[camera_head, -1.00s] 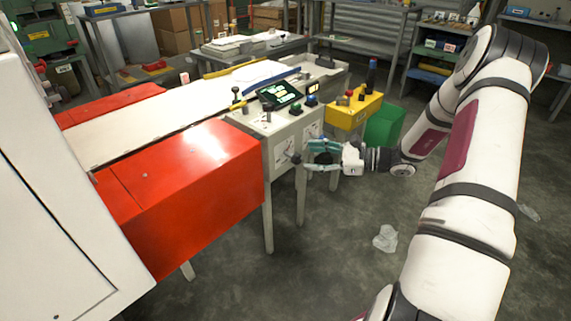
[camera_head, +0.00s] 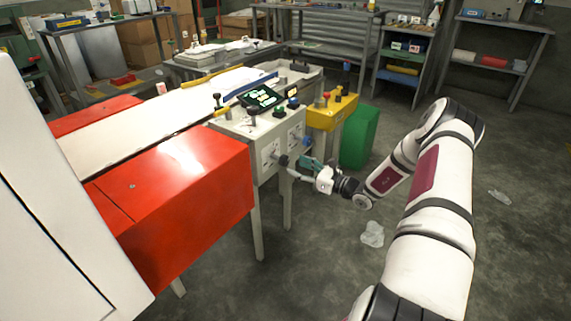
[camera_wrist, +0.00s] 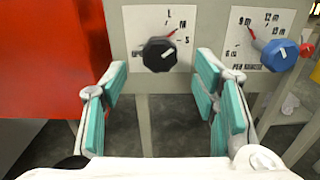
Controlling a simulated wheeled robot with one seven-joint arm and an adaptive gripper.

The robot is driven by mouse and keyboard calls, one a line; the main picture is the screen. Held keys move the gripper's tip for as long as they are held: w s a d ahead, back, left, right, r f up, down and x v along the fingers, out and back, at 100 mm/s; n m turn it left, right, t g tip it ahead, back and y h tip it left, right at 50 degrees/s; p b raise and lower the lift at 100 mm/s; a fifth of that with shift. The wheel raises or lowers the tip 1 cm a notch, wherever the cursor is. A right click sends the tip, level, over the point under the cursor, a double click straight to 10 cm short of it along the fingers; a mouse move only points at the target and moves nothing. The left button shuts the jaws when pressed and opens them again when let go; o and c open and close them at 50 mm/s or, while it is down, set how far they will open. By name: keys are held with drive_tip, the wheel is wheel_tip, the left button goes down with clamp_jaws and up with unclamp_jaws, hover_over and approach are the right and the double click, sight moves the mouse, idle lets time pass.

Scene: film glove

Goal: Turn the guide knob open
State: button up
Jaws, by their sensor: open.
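In the head view my gripper (camera_head: 297,168) is close in front of the panel.
A blue knob (camera_wrist: 280,54) with a per-minute scale sits to the right, near the right finger. A red cover (camera_wrist: 40,55) stands at left. A control screen (camera_head: 261,97) tops the cabinet. A yellow box (camera_head: 332,112) and green bin (camera_head: 360,137) stand at right.

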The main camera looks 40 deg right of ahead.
sight(287, 162)
drive_tip(key=x, duration=0.6)
drive_tip(key=shift+b, duration=0.4)
drive_tip(key=c, duration=1.2)
